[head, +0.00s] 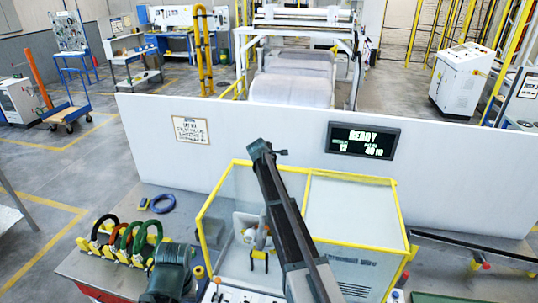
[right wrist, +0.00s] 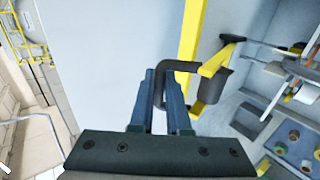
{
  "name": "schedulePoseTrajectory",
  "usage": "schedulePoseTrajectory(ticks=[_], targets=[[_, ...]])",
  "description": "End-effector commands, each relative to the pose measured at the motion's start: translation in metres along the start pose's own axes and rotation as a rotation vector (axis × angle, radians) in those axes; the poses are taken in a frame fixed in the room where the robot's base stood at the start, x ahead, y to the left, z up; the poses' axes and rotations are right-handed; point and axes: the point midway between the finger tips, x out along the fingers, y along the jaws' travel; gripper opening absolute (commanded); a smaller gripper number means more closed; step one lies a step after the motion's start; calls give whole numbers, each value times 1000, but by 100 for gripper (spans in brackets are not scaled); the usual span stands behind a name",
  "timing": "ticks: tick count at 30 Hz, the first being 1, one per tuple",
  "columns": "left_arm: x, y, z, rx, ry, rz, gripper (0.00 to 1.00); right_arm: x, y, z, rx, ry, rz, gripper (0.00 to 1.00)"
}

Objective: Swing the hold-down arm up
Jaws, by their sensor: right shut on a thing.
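My right gripper (right wrist: 165,85) is shut on a dark, bent handle (right wrist: 182,66) beside a yellow post in the right wrist view. A yellow bar (right wrist: 217,59) with a dark cylinder runs next to the handle. I cannot clearly make out which of these parts is the hold-down arm. In the head view my right arm reaches up over the yellow-framed machine (head: 348,178); its fingertips are not clear there. My left gripper (head: 170,270) is low at the left, dark, by the bench; its fingers are hidden.
Coloured coils (head: 125,238) stand on a rack at the left of the bench, and a blue coil (head: 162,203) lies behind them. Small spools (right wrist: 292,140) sit at the lower right in the wrist view.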

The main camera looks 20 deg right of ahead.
Motion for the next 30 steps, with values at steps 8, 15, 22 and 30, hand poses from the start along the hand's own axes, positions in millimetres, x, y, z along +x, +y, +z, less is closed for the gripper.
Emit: schedulePoseTrajectory(ticks=[8, 15, 22, 30], targets=[[-1, 0, 0, -1, 0, 0, 47, 1, 1, 0, 1, 2, -8, 0], [-1, 0, 0, -1, 0, 0, 47, 1, 1, 0, 1, 2, -7, 27], [-1, 0, 0, -1, 0, 0, 47, 1, 1, 0, 1, 2, -7, 45], [7, 1, 0, -1, 0, 0, 47, -2, -7, 1, -1, 0, 14, 45]])
